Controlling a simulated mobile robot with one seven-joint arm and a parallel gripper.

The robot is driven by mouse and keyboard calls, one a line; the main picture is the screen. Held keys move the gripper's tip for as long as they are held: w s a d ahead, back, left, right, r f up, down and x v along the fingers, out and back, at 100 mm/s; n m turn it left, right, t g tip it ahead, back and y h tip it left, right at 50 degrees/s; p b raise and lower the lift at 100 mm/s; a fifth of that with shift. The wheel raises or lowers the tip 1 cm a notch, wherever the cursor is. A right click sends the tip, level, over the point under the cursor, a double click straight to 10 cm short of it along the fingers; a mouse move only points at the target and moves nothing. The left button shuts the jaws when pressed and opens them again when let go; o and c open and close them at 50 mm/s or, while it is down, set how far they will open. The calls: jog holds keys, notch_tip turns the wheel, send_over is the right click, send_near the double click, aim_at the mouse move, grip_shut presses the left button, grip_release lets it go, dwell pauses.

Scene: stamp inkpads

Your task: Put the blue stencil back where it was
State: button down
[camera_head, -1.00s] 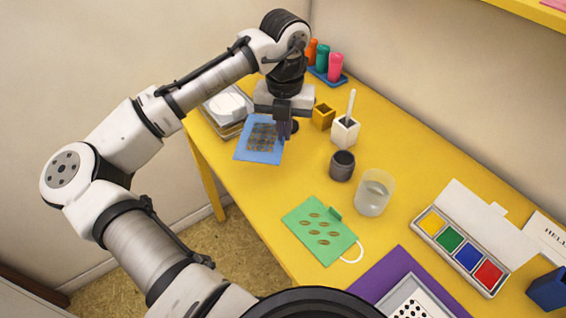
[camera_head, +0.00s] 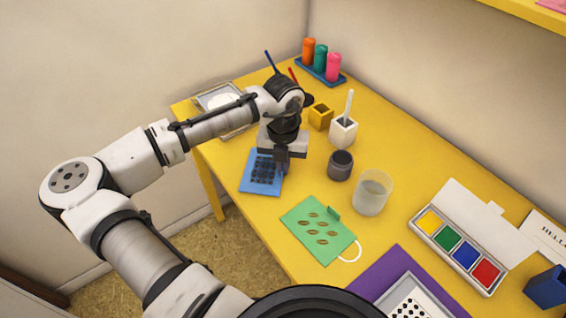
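The blue stencil (camera_head: 246,184), a flat sheet with rows of dark cutouts, is close over the yellow table (camera_head: 232,158) near its left edge. I cannot tell whether it touches the table. My gripper (camera_head: 282,168) points down at the stencil's right side and appears shut on it; the fingers hide the exact grip. A green stencil (camera_head: 318,230) with leaf-shaped cutouts and a small tab lies to the front right, apart from the blue one.
A grey cup (camera_head: 340,166), a water glass (camera_head: 373,192) and a white brush holder (camera_head: 343,134) stand right of my gripper. A tray of papers (camera_head: 209,100) is behind my arm. Some table between the blue and green stencils is clear.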

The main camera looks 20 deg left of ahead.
jog(key=shift+f, duration=0.1)
jog(key=c, duration=2.1)
grip_release()
jog(key=shift+f, duration=0.1)
jog(key=o, duration=0.4)
notch_tip(320, 180, up, 12)
jog(key=shift+r, duration=0.2)
